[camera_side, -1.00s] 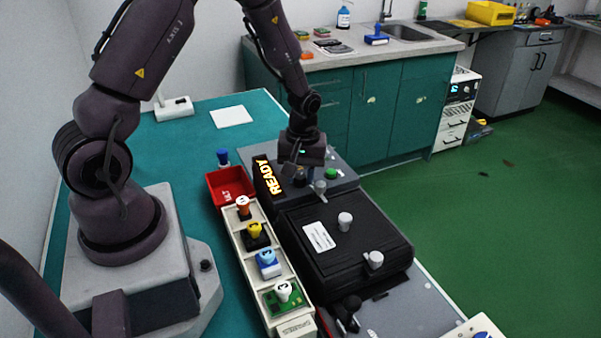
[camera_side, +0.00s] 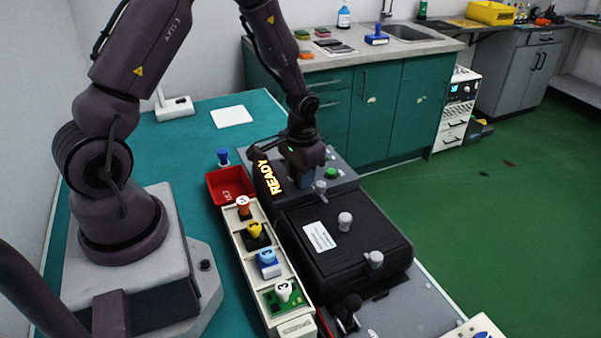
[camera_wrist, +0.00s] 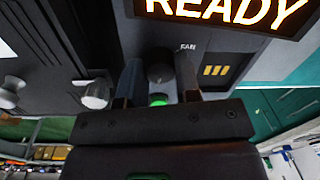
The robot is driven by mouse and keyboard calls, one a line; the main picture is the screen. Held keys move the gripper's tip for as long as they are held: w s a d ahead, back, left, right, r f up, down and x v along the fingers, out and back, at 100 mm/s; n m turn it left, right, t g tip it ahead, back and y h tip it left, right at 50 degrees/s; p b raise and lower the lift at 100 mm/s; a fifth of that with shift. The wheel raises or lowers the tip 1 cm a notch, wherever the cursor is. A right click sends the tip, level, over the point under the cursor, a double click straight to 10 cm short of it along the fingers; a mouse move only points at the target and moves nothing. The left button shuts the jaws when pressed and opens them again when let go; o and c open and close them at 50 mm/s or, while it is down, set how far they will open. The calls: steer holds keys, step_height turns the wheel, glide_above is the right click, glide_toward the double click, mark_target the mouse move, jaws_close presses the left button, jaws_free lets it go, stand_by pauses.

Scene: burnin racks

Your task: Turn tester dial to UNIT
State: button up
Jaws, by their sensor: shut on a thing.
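The tester (camera_side: 340,182) is a dark grey box with a lit READY display (camera_side: 271,178). The display also shows at the top of the wrist view (camera_wrist: 228,10). The tester dial (camera_wrist: 160,66) is a dark round knob between my fingers. A small label that looks like FAN is just right of it; no UNIT mark is readable and the dial's pointer cannot be made out. My gripper (camera_wrist: 159,72) is shut on the dial. In the side view my gripper (camera_side: 304,176) is down at the tester's top and hides the dial.
A green button (camera_wrist: 158,99) sits close to the dial. A grey lever knob (camera_side: 320,187) stands in front of my gripper. A black lidded box (camera_side: 375,225) with grey knobs is nearer. A red bin (camera_side: 230,185) and a white rack (camera_side: 254,268) of several coloured-knob units are left.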

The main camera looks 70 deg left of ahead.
steer(key=m, duration=0.5)
stand_by(0.6)
steer(key=o, duration=0.9)
steer(key=r, duration=1.3)
steer(key=shift+s+d, duration=0.1)
steer(key=shift+d, duration=0.2)
